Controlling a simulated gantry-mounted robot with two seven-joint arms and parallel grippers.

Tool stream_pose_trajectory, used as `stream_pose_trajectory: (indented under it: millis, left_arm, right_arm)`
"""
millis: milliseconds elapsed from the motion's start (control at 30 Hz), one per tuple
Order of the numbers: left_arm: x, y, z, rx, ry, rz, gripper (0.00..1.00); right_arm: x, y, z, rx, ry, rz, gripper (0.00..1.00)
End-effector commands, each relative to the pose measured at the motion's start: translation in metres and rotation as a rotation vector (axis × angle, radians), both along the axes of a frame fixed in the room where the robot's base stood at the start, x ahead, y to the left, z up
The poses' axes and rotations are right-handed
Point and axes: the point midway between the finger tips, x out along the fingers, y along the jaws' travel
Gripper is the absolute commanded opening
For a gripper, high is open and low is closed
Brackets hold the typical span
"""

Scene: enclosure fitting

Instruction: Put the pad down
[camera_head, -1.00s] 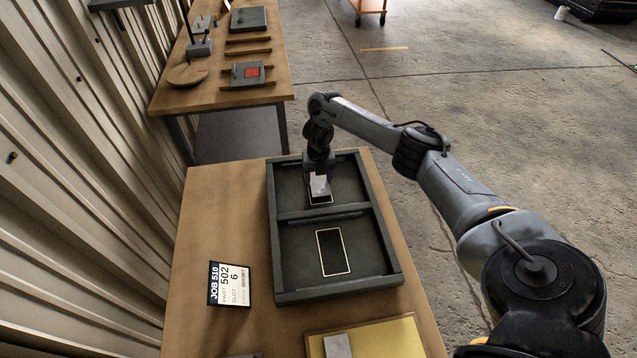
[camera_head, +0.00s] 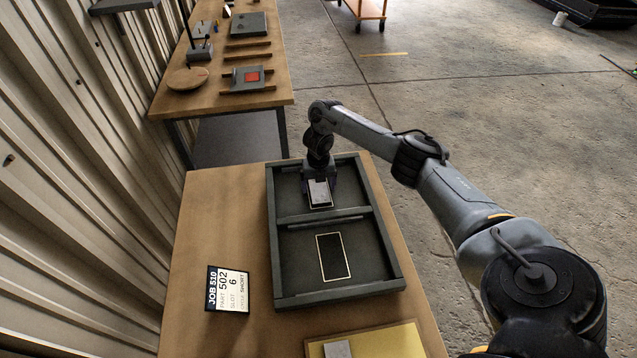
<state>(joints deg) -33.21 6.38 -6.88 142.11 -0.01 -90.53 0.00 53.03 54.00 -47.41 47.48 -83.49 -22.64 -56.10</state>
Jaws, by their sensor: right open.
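A light grey pad (camera_head: 320,193) is in the far compartment of the dark grey tray (camera_head: 392,258), within a pale-outlined dark rectangle. It appears to lie on the compartment floor. My right gripper (camera_head: 320,182) is open, pointing down around the far part of the pad; its fingers partly hide it. The near compartment holds a bare black rectangle with a pale outline (camera_head: 333,257). My left gripper is out of view.
A yellow mat (camera_head: 385,342) with another light grey pad (camera_head: 338,349) is at the near edge. A second bench (camera_head: 165,100) with parts stands beyond.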

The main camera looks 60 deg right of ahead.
Motion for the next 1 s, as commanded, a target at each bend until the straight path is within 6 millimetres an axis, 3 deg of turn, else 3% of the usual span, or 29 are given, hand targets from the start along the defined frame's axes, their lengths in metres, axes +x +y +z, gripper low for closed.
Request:
stream_pose_trajectory:
  millis: [267, 700, 1000]
  left_arm:
    - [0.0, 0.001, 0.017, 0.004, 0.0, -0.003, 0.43]
    - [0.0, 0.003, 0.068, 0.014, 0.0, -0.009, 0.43]
    - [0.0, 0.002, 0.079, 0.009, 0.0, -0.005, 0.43]
  right_arm:
    - [0.001, 0.0, 0.024, -0.002, -0.003, 0.001, 0.89]
    - [0.001, 0.0, 0.102, -0.002, -0.003, 0.002, 0.89]
    - [0.0, 0.0, 0.123, -0.001, -0.001, 0.001, 0.89]
